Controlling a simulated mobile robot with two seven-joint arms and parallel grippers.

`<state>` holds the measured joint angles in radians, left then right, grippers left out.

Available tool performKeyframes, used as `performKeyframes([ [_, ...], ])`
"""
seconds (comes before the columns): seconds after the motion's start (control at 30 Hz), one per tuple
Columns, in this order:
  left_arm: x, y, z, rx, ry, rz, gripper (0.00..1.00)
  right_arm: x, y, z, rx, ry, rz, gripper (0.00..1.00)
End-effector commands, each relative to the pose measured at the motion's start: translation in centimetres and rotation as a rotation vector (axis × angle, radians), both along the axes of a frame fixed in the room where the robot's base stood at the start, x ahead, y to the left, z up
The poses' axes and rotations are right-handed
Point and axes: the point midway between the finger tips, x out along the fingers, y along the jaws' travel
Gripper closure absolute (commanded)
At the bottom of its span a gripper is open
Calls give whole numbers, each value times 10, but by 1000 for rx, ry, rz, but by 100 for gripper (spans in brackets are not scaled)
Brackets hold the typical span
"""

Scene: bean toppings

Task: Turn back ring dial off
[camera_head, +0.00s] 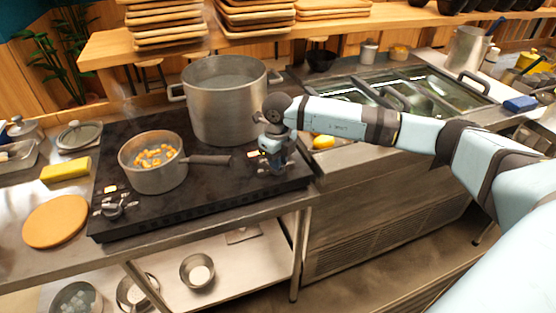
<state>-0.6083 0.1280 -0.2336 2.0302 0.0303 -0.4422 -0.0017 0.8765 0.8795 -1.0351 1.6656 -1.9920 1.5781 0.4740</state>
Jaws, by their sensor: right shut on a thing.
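My right gripper (272,165) points down at the right end of the black cooktop (215,205), to the right of the large pot. It is shut on the dial there, which it mostly hides; the dial's setting cannot be read. The large steel pot (222,115) stands on the back part of the cooktop. A small saucepan (160,178) with orange pieces in it stands on the front left part, its dark handle pointing right towards my gripper. Another dial (116,208) sits at the cooktop's front left corner. My left gripper is not in view.
A yellow sponge (66,170), a round wooden board (55,221) and a glass lid (79,136) lie left of the cooktop. A sunken container unit (400,95) is at the right. Stacked boards (165,22) stand on the back shelf. Bowls (197,271) sit on the lower shelf.

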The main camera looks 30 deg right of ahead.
Motion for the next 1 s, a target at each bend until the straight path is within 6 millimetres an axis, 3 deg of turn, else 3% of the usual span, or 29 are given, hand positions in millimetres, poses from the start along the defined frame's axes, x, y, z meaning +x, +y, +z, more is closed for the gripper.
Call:
performKeyframes([
  [0.63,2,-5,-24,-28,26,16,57,1,0,-1,0,-3,477,100],
  [1.0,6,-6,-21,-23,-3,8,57,1,-1,0,0,-2,697,100],
])
